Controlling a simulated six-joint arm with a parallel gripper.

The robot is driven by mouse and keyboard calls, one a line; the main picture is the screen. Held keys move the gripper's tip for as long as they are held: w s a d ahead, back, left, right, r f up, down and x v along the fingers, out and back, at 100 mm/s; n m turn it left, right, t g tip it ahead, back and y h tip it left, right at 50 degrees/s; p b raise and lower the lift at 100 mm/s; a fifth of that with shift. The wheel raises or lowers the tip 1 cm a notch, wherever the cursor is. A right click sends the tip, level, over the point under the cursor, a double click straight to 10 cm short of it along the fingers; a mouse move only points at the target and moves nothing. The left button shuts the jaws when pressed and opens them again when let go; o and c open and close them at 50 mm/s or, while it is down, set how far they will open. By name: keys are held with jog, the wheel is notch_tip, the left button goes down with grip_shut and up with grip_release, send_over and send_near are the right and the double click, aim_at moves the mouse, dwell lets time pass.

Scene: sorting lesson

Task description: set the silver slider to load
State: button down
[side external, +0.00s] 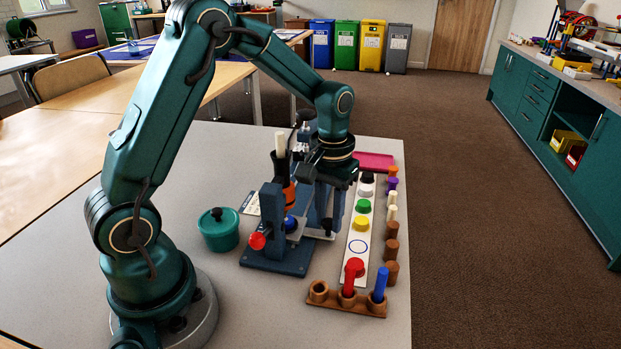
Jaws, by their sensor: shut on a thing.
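A blue press-like device (275,259) stands on the grey table, with a red knob (257,241) at its front left and a blue knob (290,222) beside its upright. The silver slider (299,230) appears as a small pale metal part low on the device, partly hidden. My gripper (325,228) points down at the device's right side. Its jaws are shut at the slider; the exact contact is small and partly covered. Which position the slider stands in, and any load marking, cannot be read.
A green lidded pot (219,231) stands left of the device. On the right lie a white strip (347,262) with coloured caps, a row of small pegs (391,248) and a wooden holder (368,309) with red and blue pegs.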

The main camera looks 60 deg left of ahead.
jog(key=w+a, duration=0.5)
jog(key=w, duration=0.1)
jog(key=shift+a, duration=0.35)
jog(key=c, duration=0.6)
grip_release()
jog(key=shift+s, duration=0.1)
jog(key=shift+c, duration=0.2)
jog(key=shift+r, duration=2.6)
